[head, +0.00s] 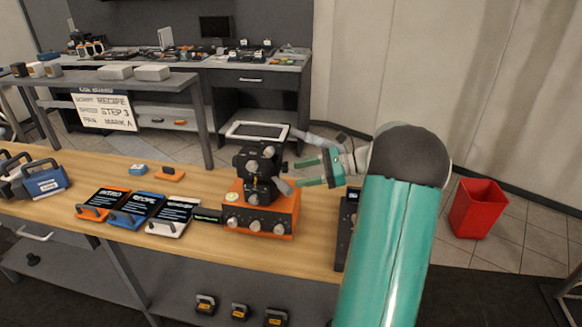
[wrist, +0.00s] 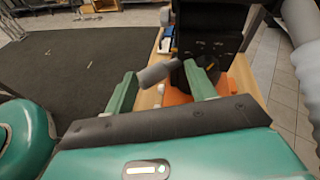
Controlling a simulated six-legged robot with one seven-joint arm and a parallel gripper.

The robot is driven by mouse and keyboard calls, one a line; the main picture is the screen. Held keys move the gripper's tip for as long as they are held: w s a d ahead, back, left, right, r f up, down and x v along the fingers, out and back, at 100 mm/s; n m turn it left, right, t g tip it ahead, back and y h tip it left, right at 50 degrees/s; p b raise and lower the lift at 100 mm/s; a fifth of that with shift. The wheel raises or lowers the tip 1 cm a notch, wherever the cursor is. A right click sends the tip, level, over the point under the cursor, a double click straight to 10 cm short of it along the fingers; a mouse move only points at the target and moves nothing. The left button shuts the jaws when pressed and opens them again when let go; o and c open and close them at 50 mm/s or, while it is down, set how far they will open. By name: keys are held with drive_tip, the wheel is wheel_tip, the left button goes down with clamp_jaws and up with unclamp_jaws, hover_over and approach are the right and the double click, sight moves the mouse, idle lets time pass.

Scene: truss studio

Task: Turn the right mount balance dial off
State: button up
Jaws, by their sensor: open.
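An orange mount base (head: 262,213) stands on the wooden bench, with several dials on its front face. The rightmost front dial (head: 279,229) is pale and round; I cannot read its label or setting. In the wrist view a grey handle (wrist: 157,73) sticks out from the unit between my open fingers (wrist: 160,85). I cannot tell whether they touch it.
A black box (head: 346,225) stands right of the mount, partly hidden by my arm. Orange, blue and white slates (head: 145,208) lie to the left. A blue case (head: 45,180) is at far left. A red bin (head: 478,208) stands on the floor at right.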

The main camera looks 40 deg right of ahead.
sight(288, 167)
drive_tip(key=s+d+f+m+t, duration=0.3)
drive_tip(key=s+d+m+t, duration=0.1)
drive_tip(key=d, duration=0.6)
drive_tip(key=x, duration=1.3)
drive_tip(key=shift+w+r, duration=0.1)
drive_tip(key=shift+w, duration=0.3)
drive_tip(key=shift+c, duration=0.3)
drive_tip(key=c, duration=0.9)
